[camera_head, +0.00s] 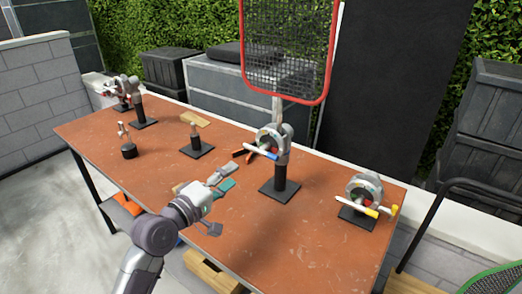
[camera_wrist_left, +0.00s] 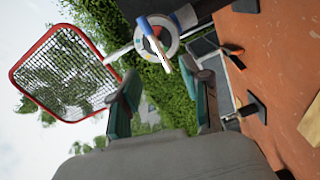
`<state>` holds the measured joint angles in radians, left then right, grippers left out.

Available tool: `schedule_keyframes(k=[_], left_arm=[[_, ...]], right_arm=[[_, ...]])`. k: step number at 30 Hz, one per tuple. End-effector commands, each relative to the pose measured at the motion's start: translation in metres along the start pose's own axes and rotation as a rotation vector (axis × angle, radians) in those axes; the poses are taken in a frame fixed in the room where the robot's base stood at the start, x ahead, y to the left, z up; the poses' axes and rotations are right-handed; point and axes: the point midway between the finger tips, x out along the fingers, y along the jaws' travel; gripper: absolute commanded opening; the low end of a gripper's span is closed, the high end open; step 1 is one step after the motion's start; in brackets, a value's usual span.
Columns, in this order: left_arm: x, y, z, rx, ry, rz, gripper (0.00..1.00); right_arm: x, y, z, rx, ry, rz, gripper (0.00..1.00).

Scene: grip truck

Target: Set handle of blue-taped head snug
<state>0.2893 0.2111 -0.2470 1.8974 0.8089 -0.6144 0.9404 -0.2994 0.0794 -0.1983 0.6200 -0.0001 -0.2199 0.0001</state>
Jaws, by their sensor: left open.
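The blue-taped head (camera_head: 270,138) is a round grey clamp head on a black post with a square foot, at the middle of the table. Its handle (camera_head: 261,152) is a white bar with blue tape, crossing the front of the head. In the left wrist view the head (camera_wrist_left: 158,38) shows beyond the fingers, with the handle (camera_wrist_left: 153,38) slanting across its face. My left gripper (camera_head: 226,177) is open and empty, in front and to the left of the head, apart from it. Its two teal-padded fingers (camera_wrist_left: 162,88) frame the wrist view. My right gripper is not in view.
A red-framed net (camera_head: 286,45) rises above the blue-taped head. A second head with a yellow-taped handle (camera_head: 370,210) stands at the right. Smaller stands (camera_head: 196,143) and a clamp post (camera_head: 141,112) are at the left. The table's front middle (camera_head: 290,235) is clear.

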Motion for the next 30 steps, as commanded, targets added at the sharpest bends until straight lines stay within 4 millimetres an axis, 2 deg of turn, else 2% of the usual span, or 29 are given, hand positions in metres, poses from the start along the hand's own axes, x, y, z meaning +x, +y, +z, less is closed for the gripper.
schedule_keyframes(k=[5,15,21,25,30], left_arm=[[0.016,0.007,-0.003,-0.021,0.002,0.017,0.47],[0.086,0.008,-0.002,-0.017,0.001,0.013,0.47],[0.121,0.006,-0.002,-0.015,0.002,0.012,0.47],[0.134,0.006,-0.002,-0.016,0.001,0.013,0.47],[0.139,0.006,-0.002,-0.015,0.002,0.012,0.47]], right_arm=[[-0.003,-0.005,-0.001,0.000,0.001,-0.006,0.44],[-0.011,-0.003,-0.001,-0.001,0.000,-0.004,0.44],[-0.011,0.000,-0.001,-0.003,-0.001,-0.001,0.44],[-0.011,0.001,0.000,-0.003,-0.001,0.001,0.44],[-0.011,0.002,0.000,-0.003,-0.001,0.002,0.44]])
